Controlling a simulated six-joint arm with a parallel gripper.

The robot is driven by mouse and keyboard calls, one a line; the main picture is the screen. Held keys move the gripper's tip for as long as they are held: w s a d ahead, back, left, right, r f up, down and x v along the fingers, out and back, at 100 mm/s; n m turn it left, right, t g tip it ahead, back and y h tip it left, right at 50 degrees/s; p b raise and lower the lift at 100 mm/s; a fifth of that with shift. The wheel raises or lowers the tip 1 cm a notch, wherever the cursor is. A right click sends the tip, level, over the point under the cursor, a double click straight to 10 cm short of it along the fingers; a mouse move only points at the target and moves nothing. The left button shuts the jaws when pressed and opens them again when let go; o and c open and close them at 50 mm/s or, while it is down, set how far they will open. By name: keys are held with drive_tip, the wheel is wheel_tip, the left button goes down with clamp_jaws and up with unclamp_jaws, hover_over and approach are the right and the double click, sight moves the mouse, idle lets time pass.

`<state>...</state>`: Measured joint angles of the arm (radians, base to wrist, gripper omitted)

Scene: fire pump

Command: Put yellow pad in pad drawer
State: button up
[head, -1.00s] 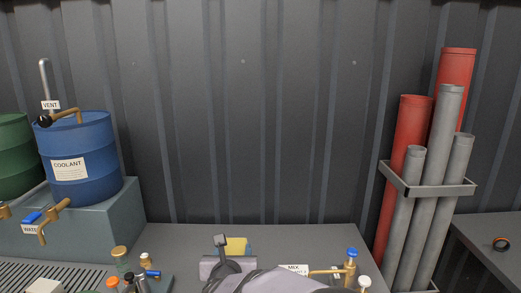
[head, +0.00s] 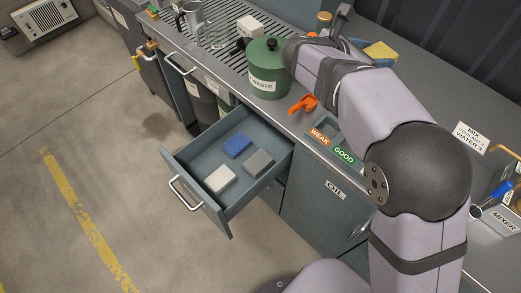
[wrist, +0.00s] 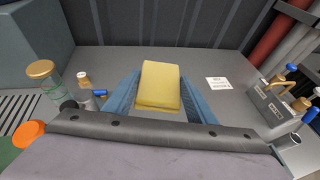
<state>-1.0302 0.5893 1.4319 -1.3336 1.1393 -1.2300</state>
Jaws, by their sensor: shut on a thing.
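The yellow pad (wrist: 159,87) is between the two blue fingers of my gripper (wrist: 160,98) in the wrist view, and the gripper is shut on it. In the head view the yellow pad (head: 380,50) shows at the top, over the worktop near the back wall. Most of my gripper is hidden there behind my arm. I cannot tell whether the pad touches the worktop. An open drawer (head: 205,158) is pulled out below the worktop, left of centre. A blue pad (head: 237,145), a grey pad (head: 258,161) and a white pad (head: 220,179) lie in it, with bare floor around them.
A green WASTE pot (head: 268,70) and an orange trigger-like object (head: 303,104) stand between the drawer and my arm. A WEAK/GOOD tray (head: 332,140) sits at the worktop edge. Bottles (wrist: 84,82) stand left of my gripper, a mixer (wrist: 270,105) right.

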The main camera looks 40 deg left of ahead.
drive_tip(key=s+a+f+b, duration=0.2)
drive_tip(key=s+a+f, duration=0.2)
drive_tip(key=s, duration=0.4)
drive_tip(key=s+a+f+b, duration=0.1)
drive_tip(key=s+a+f, duration=0.3)
drive_tip(key=s, duration=0.4)
drive_tip(key=s+a+f+b, duration=0.2)
drive_tip(key=s+a+f, duration=0.2)
drive_tip(key=s, duration=0.3)
drive_tip(key=s+a+f+n+y+b, duration=0.35)
drive_tip(key=s+f, duration=0.25)
drive_tip(key=f, duration=0.4)
drive_tip(key=w+a+f+n+y+b, duration=0.3)
drive_tip(key=w+f+y+b, duration=0.2)
drive_tip(key=f+b, duration=0.3)
drive_tip(key=shift+a+n+g+b, duration=0.3)
drive_tip(key=shift+n+b, duration=0.05)
drive_tip(key=shift+b, duration=1.9)
drive_tip(key=shift+w, duration=0.2)
